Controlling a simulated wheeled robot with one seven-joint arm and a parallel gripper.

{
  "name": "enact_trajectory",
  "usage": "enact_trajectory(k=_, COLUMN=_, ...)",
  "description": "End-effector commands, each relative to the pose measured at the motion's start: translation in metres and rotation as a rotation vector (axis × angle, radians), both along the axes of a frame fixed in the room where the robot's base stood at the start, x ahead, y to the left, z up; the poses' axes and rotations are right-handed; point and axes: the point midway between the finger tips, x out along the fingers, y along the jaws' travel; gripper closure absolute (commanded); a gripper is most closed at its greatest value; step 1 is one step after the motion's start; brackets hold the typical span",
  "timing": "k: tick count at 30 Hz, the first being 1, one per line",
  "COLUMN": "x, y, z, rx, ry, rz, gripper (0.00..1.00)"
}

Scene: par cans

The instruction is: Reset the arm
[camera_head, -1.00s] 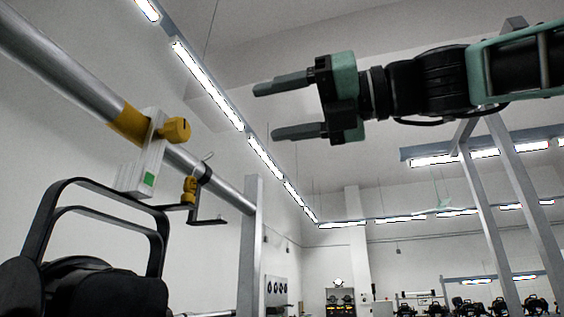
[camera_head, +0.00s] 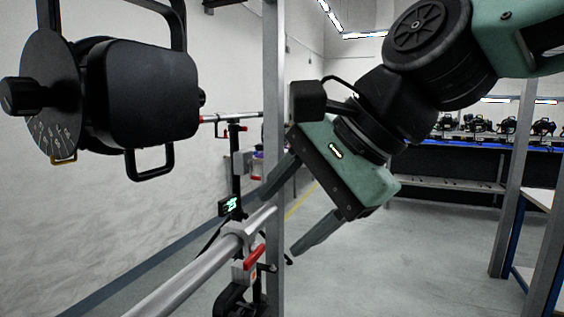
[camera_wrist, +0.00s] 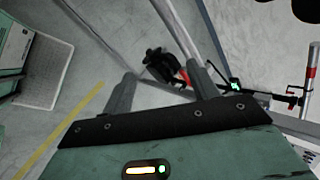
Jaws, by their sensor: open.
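My gripper (camera_head: 290,213) is in the middle of the head view, pointing down and to the left. Its two dark fingers are spread apart with nothing between them. In the wrist view, the open fingers of my gripper (camera_wrist: 160,88) show above the green gripper body, with grey floor beyond them. A black par can (camera_head: 140,95) hangs at the upper left of the head view, apart from my gripper.
A grey upright post (camera_head: 274,60) stands close to my gripper. A horizontal pipe (camera_head: 190,275) with a red-handled clamp (camera_head: 254,257) runs below it. Several par cans stand on a far bench (camera_head: 450,155) at the right. Open floor (camera_head: 400,260) lies right of the post.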

Motion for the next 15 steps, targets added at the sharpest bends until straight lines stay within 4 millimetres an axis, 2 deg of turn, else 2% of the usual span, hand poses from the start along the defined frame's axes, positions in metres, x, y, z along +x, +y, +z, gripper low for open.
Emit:
enact_trajectory(k=1, x=-0.010, y=-0.010, z=-0.035, rx=-0.110, ry=-0.039, rz=0.117, gripper=0.41)
enact_trajectory(k=6, x=-0.051, y=-0.053, z=-0.130, rx=-0.426, ry=-0.172, rz=0.604, gripper=0.41)
enact_trajectory(k=10, x=-0.083, y=-0.090, z=-0.180, rx=-0.583, ry=-0.226, rz=0.969, gripper=0.41)
enact_trajectory(k=12, x=-0.096, y=-0.106, z=-0.198, rx=-0.631, ry=-0.244, rz=1.128, gripper=0.41)
enact_trajectory(k=15, x=-0.109, y=-0.122, z=-0.213, rx=-0.670, ry=-0.260, rz=1.288, gripper=0.41)
